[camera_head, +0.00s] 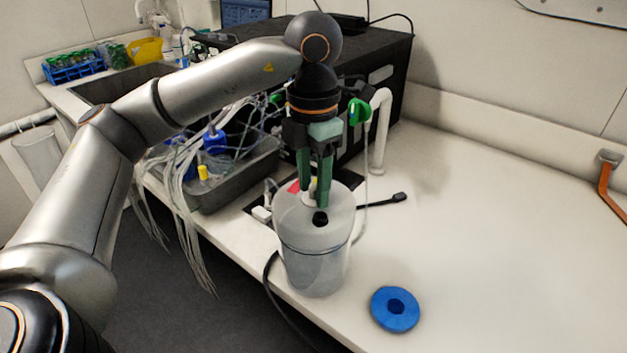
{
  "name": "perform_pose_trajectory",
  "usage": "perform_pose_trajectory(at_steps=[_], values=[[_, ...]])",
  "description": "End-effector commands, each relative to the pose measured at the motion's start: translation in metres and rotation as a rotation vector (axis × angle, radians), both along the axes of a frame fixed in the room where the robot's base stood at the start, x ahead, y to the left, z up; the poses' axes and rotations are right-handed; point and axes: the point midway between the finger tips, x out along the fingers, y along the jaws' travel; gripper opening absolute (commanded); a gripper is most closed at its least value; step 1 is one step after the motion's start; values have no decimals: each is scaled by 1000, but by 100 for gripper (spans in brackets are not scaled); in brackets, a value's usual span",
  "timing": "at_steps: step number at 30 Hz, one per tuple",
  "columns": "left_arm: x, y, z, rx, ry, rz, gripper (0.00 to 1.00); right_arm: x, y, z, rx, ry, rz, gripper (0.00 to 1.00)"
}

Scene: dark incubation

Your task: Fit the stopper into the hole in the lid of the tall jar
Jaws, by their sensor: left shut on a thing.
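The tall jar (315,262) is translucent and stands upright near the front edge of the white bench. Its pale lid (341,207) has a dark round hole (320,218) toward the near side. My left gripper (316,201) points down over the lid, its green fingers just behind the hole in the picture. It is shut on a small whitish piece, which looks like the stopper (308,199); the fingers hide most of it. I cannot tell whether the piece touches the lid. My right gripper is not in view.
A blue disc (380,315) with a dark centre lies on the bench right of the jar. Behind the jar are a grey tray (235,190) of tubing, a black cable (385,202) and a large black box (395,62).

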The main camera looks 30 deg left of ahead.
Motion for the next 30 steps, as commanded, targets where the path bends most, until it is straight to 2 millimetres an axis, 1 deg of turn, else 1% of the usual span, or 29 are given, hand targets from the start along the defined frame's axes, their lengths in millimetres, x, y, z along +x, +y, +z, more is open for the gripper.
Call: perform_pose_trajectory(at_steps=[3,4,12,13,26,29,30], values=[[0,0,-4,0,0,0,0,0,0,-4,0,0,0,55],[0,0,-3,0,-1,0,51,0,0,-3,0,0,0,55],[0,0,-3,0,0,0,82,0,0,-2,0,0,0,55],[0,0,-3,0,0,-1,84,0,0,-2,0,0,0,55],[0,-1,-2,-1,1,-2,84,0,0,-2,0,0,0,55],[0,-1,3,-1,-1,-2,84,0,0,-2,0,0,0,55],[0,-1,8,-1,-2,-1,84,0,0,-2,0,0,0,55]])
